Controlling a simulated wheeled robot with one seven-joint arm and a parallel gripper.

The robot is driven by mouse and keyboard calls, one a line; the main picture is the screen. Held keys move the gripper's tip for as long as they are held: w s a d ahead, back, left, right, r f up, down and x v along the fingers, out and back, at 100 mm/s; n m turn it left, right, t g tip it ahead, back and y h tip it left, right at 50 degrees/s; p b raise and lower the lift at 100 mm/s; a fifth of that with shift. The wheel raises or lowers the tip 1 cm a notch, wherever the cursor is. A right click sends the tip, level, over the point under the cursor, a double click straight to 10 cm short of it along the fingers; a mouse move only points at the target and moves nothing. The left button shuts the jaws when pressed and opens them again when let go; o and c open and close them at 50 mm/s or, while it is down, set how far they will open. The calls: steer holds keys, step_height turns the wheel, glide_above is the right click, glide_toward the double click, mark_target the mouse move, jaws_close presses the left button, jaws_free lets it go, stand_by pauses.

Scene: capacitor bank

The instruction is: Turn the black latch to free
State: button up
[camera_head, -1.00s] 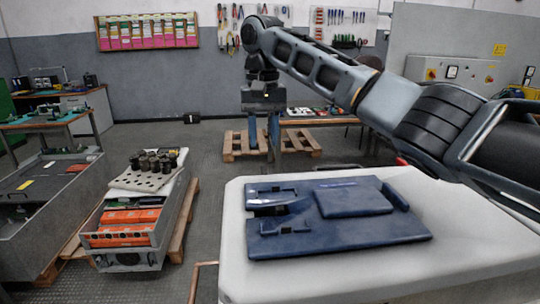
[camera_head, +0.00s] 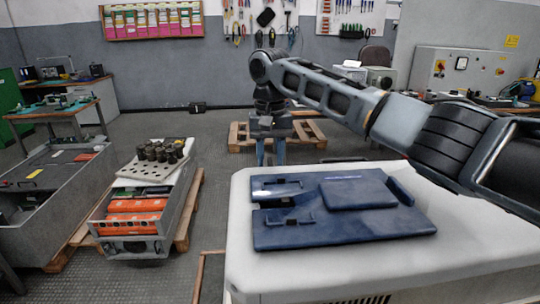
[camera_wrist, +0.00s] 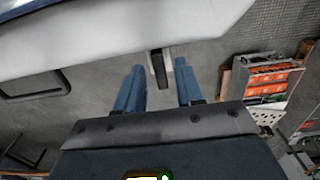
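The black latch (camera_wrist: 158,70) shows in the wrist view as a short dark bar on a light bracket, at the edge of the white cabinet (camera_wrist: 180,22). My gripper (camera_wrist: 160,66) is open, with one blue finger to each side of the latch. The latch lies between the fingertips in the picture; I cannot tell whether they touch it. In the head view my gripper (camera_head: 270,152) points down just beyond the far edge of the white cabinet (camera_head: 470,260). The latch is hidden there.
A blue panel (camera_head: 335,232) with a raised block lies on the cabinet top. A black bar handle (camera_wrist: 35,92) is left of the latch in the wrist view. A grey crate of orange blocks (camera_head: 130,245) stands left on a pallet.

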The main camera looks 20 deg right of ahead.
jaws_close()
steer(key=shift+r+n+p, duration=0.1)
steer(key=shift+n+p, duration=0.3)
steer(key=shift+p, duration=0.1)
steer(key=shift+r+n+p, duration=0.1)
steer(key=shift+n+p, duration=0.5)
steer(key=shift+p, duration=0.1)
steer(key=n+p, duration=0.3)
steer(key=n, duration=0.1)
steer(key=n+p, duration=0.2)
steer(key=n, duration=0.3)
steer(key=shift+n, duration=0.4)
steer(key=n+p, duration=0.1)
steer(key=n, duration=0.4)
steer(key=shift+n, duration=0.4)
